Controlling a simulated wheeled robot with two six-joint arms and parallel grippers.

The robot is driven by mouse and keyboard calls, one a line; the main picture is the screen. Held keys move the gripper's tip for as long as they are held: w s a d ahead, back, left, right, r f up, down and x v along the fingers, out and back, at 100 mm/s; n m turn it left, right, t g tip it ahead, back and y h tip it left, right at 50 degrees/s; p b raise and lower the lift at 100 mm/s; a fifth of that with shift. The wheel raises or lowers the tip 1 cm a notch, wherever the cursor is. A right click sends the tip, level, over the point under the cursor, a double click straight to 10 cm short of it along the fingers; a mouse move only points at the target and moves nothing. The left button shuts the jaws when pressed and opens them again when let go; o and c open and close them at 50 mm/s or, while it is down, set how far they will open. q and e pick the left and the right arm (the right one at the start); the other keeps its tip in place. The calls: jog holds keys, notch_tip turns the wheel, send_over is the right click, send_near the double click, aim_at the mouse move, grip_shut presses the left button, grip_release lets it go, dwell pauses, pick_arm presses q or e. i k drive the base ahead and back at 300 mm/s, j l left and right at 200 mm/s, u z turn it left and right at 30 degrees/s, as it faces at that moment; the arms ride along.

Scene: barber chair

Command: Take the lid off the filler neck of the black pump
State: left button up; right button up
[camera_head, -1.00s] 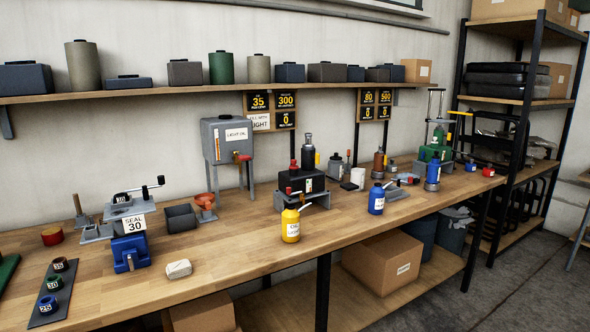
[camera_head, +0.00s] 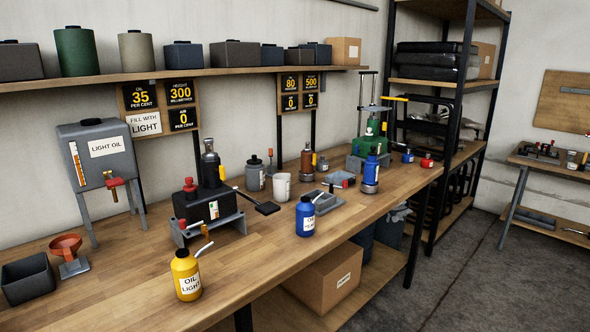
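The black pump (camera_head: 207,205) stands on the wooden workbench left of the middle, a black block on a grey base with a tall dark cylinder on top. A red lid (camera_head: 190,184) sits on its top, left of the cylinder, apparently on the filler neck; the neck itself is hidden under it. A dark pedal or lever plate (camera_head: 267,208) sticks out to the pump's right. Neither of my grippers is in view.
A yellow oil bottle (camera_head: 187,277) stands in front of the pump, a blue bottle (camera_head: 305,217) to its right. A light oil tank (camera_head: 97,150) on legs and an orange-red funnel (camera_head: 67,246) are to the left. Bare bench (camera_head: 135,290) lies front left.

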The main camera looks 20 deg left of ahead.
aim_at(190, 187)
jog(key=i+l+z, duration=0.15)
jog(key=i+z, duration=0.15)
jog(key=i, duration=0.25)
jog(key=i+z, duration=0.35)
jog(key=i, duration=0.2)
